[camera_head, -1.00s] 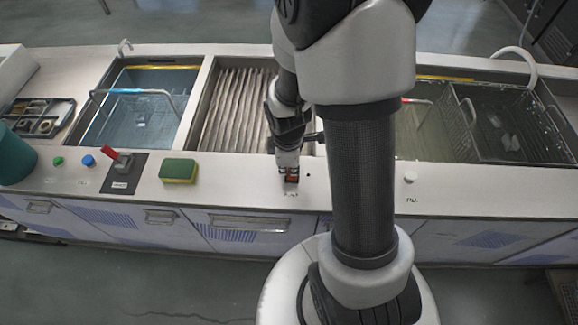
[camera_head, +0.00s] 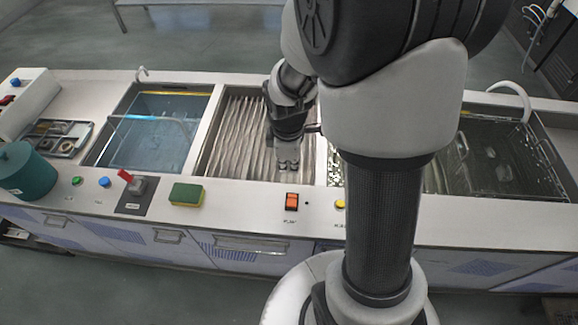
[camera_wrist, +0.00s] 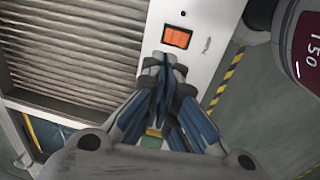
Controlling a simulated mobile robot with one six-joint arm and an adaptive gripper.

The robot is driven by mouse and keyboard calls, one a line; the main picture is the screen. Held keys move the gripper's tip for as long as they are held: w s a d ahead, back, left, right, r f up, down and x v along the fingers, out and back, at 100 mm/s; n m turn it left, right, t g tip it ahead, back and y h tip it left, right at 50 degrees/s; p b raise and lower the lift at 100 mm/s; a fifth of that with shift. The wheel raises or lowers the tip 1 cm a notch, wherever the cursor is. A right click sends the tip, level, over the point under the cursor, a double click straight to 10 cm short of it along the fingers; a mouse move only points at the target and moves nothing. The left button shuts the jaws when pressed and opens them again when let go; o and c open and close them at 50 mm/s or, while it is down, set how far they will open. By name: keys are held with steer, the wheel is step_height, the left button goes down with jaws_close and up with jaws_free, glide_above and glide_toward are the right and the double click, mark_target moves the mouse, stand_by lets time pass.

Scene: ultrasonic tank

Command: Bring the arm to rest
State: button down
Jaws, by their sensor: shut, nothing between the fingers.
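My gripper (camera_head: 288,166) is shut and empty. In the head view it hangs over the front part of the ridged middle basin (camera_head: 236,140), behind the counter's front strip. The orange rocker switch (camera_head: 292,201) sits on that strip, just in front of my gripper and apart from it. In the wrist view my shut fingers (camera_wrist: 163,62) show below the orange switch (camera_wrist: 177,37). My arm's upper links and column hide part of the counter to the right of the middle basin.
A blue-water tank (camera_head: 150,145) lies left, and a tank with a wire basket (camera_head: 485,155) lies right. A green sponge (camera_head: 187,195), a red-handled switch (camera_head: 132,186), a yellow button (camera_head: 340,204) and a teal container (camera_head: 24,172) are on the counter. The floor in front is clear.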

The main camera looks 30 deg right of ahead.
stand_by(0.4)
steer(key=s+a+r+m+t, duration=0.1)
steer(key=s+a+r+m, duration=0.3)
steer(key=s+r, duration=0.3)
steer(key=s+a+r+m+t, duration=0.2)
steer(key=s+a+r+m, duration=0.2)
steer(key=s+r+m, duration=0.3)
step_height(320, 180, up, 4)
steer(key=shift+s+a+r+y+b, duration=0.1)
steer(key=shift+s+a+y+b, duration=0.3)
steer(key=shift+s, duration=0.3)
